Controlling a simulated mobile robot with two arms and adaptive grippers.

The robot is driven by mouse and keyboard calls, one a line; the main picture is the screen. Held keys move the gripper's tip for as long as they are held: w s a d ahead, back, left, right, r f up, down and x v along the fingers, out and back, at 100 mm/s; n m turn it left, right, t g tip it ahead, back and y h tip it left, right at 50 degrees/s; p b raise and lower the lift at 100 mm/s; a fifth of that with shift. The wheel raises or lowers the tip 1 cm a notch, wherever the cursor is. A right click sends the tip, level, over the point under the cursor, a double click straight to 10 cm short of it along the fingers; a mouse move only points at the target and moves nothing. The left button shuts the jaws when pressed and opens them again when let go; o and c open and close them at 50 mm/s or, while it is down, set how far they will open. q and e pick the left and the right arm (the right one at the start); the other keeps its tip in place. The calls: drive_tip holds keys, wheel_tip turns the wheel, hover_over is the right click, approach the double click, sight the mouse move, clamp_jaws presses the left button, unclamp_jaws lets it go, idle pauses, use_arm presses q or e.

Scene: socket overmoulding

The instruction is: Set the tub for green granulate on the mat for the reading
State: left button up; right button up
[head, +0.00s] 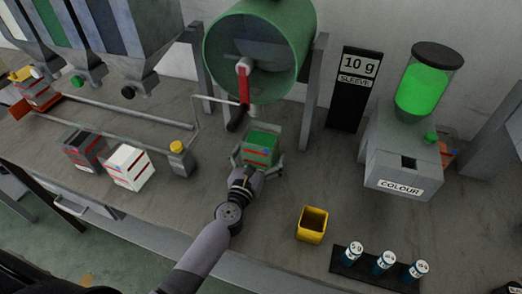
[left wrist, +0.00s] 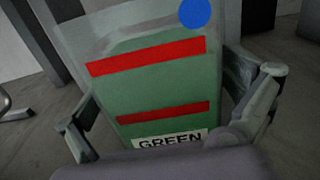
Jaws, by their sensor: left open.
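The tub for green granulate (head: 259,151) stands on the bench below the green drum, green with red bands. In the left wrist view the tub (left wrist: 160,88) fills the middle, with a "GREEN" label low on its face and a blue disc near its top. My left gripper (head: 260,163) is open, with one finger on each side of the tub. In the left wrist view gaps show beside the fingers, but I cannot tell whether either touches. I cannot make out the mat in either view. My right gripper is not in view.
A yellow cup (head: 312,225) and a rack of vials (head: 376,272) stand to the right, near the front. The colour dispenser (head: 405,160) stands at the right. A black tub (head: 84,151), a white tub (head: 129,167) and a yellow-topped post (head: 178,158) stand left.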

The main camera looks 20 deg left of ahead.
use_arm(q)
drive_tip(key=shift+w, duration=0.6)
drive_tip(key=shift+s, duration=0.1)
drive_tip(key=shift+c, duration=0.6)
drive_tip(key=c, duration=1.6)
